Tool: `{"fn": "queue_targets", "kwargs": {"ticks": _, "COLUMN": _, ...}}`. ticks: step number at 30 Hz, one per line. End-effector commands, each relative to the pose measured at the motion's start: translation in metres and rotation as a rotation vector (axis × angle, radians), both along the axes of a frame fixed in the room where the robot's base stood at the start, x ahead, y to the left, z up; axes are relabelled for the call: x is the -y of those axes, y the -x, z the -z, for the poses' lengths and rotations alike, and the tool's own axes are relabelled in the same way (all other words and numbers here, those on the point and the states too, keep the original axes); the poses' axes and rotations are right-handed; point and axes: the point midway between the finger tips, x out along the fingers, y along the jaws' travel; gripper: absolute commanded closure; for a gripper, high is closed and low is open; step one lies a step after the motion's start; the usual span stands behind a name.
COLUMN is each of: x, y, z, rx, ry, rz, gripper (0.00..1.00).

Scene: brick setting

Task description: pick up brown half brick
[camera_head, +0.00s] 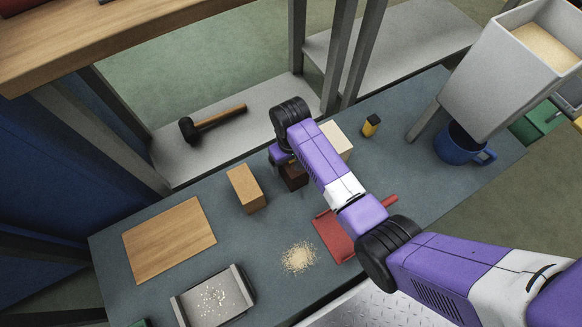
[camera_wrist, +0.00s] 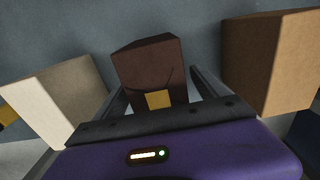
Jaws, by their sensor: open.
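The brown half brick (camera_wrist: 151,65) stands on the table in the middle of the wrist view. In the head view the brown half brick (camera_head: 294,178) is dark and partly hidden by my arm. My gripper (camera_wrist: 156,80) is open, with one finger on the left and one on the right of the brick. I cannot tell whether either finger touches it. A small yellow square shows at the lower part of the brick's near side. In the head view my gripper is mostly hidden behind the wrist.
A tan brick (camera_head: 246,189) stands left of the brown one, a cream brick (camera_head: 338,139) right. A mallet (camera_head: 211,121) lies on the shelf behind.

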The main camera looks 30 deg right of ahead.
Motion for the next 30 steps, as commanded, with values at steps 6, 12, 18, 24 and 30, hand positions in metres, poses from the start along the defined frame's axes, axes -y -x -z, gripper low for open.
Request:
{"fn": "queue_targets", "kwargs": {"ticks": 6, "x": 0.001, "y": 0.002, "z": 0.028, "rx": 0.0, "ry": 0.0, "rz": 0.001, "gripper": 0.16}}
{"fn": "queue_targets", "kwargs": {"ticks": 12, "x": 0.001, "y": 0.001, "z": 0.027, "rx": 0.0, "ry": 0.0, "rz": 0.001, "gripper": 0.16}}
{"fn": "queue_targets", "kwargs": {"ticks": 18, "x": 0.001, "y": 0.001, "z": 0.026, "rx": 0.0, "ry": 0.0, "rz": 0.001, "gripper": 0.56}}
{"fn": "queue_targets", "kwargs": {"ticks": 24, "x": 0.001, "y": 0.001, "z": 0.026, "rx": 0.0, "ry": 0.0, "rz": 0.001, "gripper": 0.95}}
{"fn": "queue_targets", "kwargs": {"ticks": 30, "x": 0.001, "y": 0.0, "z": 0.025, "rx": 0.003, "ry": 0.0, "rz": 0.001, "gripper": 1.0}}
